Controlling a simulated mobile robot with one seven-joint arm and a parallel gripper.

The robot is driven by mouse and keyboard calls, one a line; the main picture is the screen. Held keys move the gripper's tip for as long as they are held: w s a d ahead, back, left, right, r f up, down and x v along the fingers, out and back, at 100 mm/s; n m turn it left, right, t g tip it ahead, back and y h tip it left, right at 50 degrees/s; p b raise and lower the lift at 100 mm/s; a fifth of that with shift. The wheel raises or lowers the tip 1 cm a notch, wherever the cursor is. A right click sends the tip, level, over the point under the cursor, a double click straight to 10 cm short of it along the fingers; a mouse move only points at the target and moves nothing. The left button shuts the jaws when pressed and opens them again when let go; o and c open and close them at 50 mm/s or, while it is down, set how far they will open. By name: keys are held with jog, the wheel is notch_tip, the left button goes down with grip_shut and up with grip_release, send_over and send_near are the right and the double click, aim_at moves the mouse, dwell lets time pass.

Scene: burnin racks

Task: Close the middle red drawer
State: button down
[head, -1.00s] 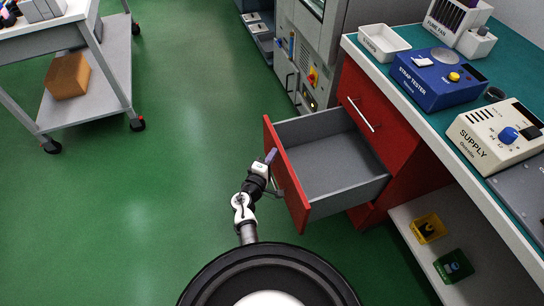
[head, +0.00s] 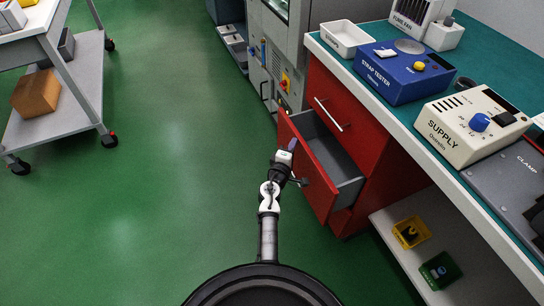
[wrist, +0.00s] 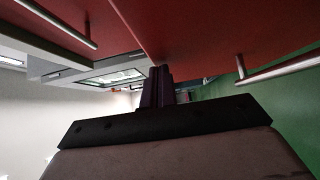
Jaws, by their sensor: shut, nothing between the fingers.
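The middle red drawer (head: 316,172) stands part way out of the red cabinet under the bench, with its grey inside (head: 338,158) showing empty. My gripper (head: 292,146) is at the outer face of the drawer front, near its upper edge, with its fingers shut and nothing between them. In the wrist view the shut fingers (wrist: 159,86) meet or nearly meet the red front (wrist: 185,30); I cannot tell if they touch. The drawer's bar handle (wrist: 280,69) is to the right of the fingers there, apart from them.
A shut red drawer with a bar handle (head: 328,114) is above. The bench top holds a white tray (head: 347,36), a blue strap tester (head: 402,75) and a supply box (head: 470,125). A cart (head: 66,106) stands at left. Green floor between is clear.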

jog(key=w+d+b, duration=0.1)
jog(key=w+d, duration=0.2)
jog(key=d, duration=0.8)
jog(key=shift+w+d, duration=0.4)
